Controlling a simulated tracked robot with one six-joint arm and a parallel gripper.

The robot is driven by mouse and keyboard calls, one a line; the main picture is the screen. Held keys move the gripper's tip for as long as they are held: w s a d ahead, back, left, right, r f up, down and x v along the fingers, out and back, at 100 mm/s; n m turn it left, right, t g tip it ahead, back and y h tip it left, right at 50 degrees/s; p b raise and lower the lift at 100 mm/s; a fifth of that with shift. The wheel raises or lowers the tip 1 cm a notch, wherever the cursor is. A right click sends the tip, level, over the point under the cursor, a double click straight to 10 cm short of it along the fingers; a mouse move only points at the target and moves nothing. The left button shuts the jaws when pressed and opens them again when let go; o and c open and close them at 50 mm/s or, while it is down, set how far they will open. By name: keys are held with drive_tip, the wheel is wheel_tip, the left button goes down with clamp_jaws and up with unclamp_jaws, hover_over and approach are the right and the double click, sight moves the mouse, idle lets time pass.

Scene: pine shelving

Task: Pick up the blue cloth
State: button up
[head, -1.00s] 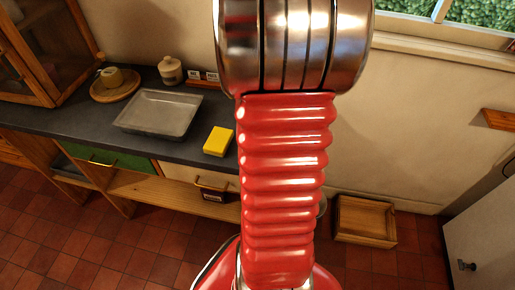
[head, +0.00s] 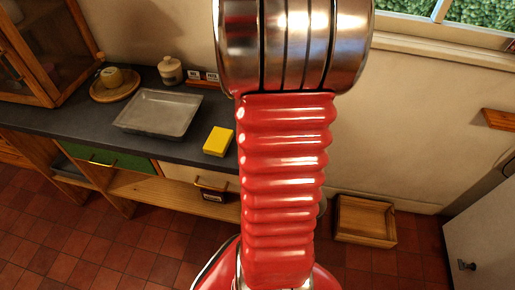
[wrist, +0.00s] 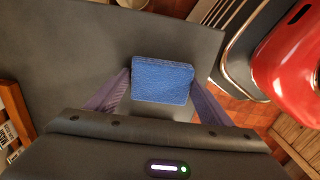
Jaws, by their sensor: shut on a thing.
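The blue cloth (wrist: 162,82) shows in the wrist view as a small folded block with a rough surface. My gripper (wrist: 160,88) has one finger on each side of it and is shut on it. The dark grey counter (wrist: 110,45) lies behind the cloth; I cannot tell how far the cloth is above it. In the head view my red arm hides the gripper and the cloth.
A round wooden board (head: 115,86) is at the back left. A wooden crate (head: 365,221) stands on the tiled floor.

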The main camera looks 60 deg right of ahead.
drive_tip(key=shift+c, duration=1.1)
wheel_tip(320, 180, up, 10)
